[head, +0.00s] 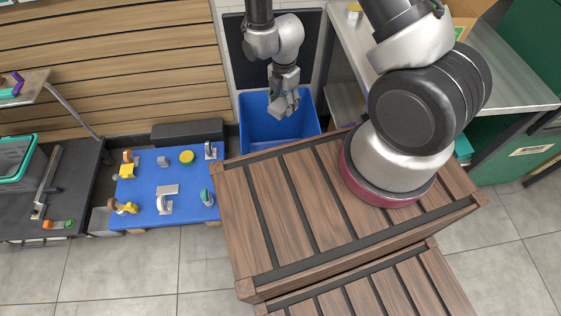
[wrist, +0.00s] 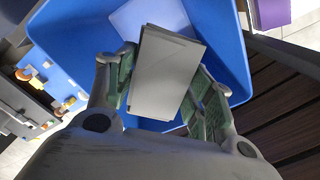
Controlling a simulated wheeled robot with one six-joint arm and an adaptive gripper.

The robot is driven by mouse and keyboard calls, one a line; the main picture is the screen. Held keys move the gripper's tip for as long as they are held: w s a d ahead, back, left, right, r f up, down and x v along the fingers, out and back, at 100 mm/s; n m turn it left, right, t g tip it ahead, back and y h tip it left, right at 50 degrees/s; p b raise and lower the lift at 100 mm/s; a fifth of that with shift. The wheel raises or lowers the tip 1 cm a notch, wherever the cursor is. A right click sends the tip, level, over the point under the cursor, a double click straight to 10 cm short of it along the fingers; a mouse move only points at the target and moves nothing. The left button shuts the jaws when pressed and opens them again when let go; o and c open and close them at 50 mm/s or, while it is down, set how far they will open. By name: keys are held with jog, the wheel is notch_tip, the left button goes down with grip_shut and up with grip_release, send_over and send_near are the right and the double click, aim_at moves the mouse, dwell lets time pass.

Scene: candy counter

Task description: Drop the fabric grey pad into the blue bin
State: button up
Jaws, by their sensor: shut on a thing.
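In the wrist view my gripper (wrist: 163,95) is shut on the grey pad (wrist: 165,75), a flat light-grey rectangular piece held between its two fingers. The blue bin (wrist: 232,45) lies behind and below the pad, its open inside facing up. In the head view my gripper (head: 284,104) hangs over the blue bin (head: 262,134), at about its middle. In that view the pad cannot be told clearly from the grey fingers. Whether the pad is above or below the bin's rim is hard to tell.
A wooden slatted crate (head: 300,190) stands right in front of the bin, under my arm's base. A blue mat (head: 140,195) with several small items lies to the left. A metal-topped counter (head: 500,75) stands at the right, and a slatted wall (head: 120,60) at the back left.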

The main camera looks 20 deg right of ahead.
jog(key=shift+f, duration=0.15)
jog(key=o, duration=1)
jog(key=shift+o, duration=0.2)
notch_tip(320, 180, up, 12)
